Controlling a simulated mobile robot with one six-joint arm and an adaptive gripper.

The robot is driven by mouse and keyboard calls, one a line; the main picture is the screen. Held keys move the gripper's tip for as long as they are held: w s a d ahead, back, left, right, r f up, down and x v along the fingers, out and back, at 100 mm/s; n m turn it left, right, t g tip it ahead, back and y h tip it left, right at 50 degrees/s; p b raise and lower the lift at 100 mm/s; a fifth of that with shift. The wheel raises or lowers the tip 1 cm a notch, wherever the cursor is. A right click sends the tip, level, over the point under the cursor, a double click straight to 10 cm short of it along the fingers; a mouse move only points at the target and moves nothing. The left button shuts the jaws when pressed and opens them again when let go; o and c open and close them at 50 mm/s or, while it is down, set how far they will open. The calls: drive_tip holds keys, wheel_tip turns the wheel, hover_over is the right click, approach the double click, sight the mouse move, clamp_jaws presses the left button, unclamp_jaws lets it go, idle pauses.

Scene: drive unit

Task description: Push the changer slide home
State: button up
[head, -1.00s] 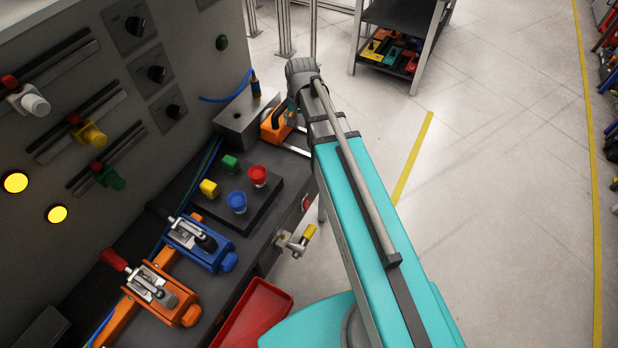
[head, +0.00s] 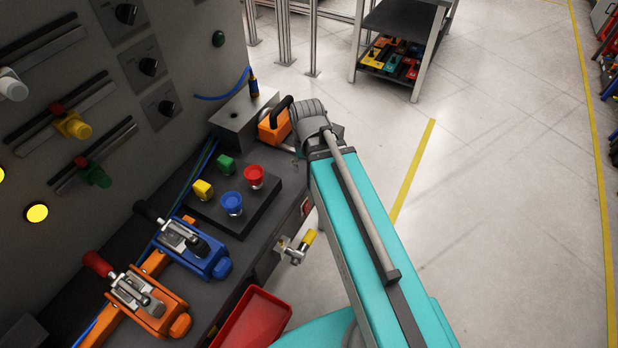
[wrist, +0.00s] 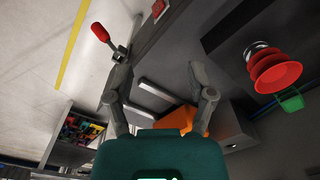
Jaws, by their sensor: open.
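The changer slide appears to be the orange block with a black handle (head: 272,127), beside a grey metal block (head: 236,120) at the bench's far end. Its orange body also shows in the wrist view (wrist: 176,118), partly hidden behind my gripper. My gripper (wrist: 162,78) is open and empty, with its two fingers spread and the orange body low between them and behind the right one. Pale rails (wrist: 155,90) show between the fingers. In the head view my arm hides the fingers and part of the slide; I cannot tell whether they touch.
A dark pad holds a red suction cup (head: 253,176), a blue cup (head: 231,203) and green and yellow pieces. Blue (head: 198,248) and orange (head: 150,303) toggle clamps stand nearer. A yellow-handled valve (head: 300,247) juts from the bench edge. Open floor lies right of my arm.

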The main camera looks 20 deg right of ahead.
drive_tip(key=shift+s+f+n, duration=0.15)
drive_tip(key=shift+s+f, duration=0.1)
drive_tip(key=shift+s, duration=0.35)
drive_tip(key=shift+s+f+n, duration=0.15)
drive_tip(key=shift+s+f, duration=0.1)
drive_tip(key=shift+s, duration=0.3)
drive_tip(key=shift+s, duration=0.1)
drive_tip(key=shift+c, duration=0.9)
drive_tip(key=shift+d, duration=0.15)
